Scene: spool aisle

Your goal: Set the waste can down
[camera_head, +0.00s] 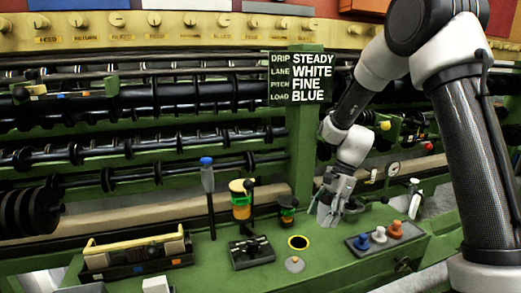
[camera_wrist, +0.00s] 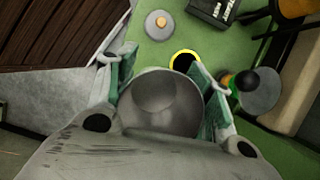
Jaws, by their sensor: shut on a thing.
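The waste can (camera_wrist: 160,100) is a grey, round metal can, seen from above between my fingers in the wrist view. My gripper (camera_head: 332,208) is shut on it, with a green-lined finger on each side. In the head view my gripper is over the right part of the green bench, and the fingers largely hide the can. I cannot tell whether the can's base touches the bench. A yellow-ringed dark hole (camera_head: 298,242) is to the left of my gripper; it also shows beyond the can in the wrist view (camera_wrist: 184,60).
A small round disc with an orange centre (camera_head: 294,264) lies in front of the hole. A tray with blue, white and orange knobs (camera_head: 380,238) is at right. A dark-and-orange spool post (camera_head: 287,210) stands close left of my gripper. A toolbox (camera_head: 138,252) is at left.

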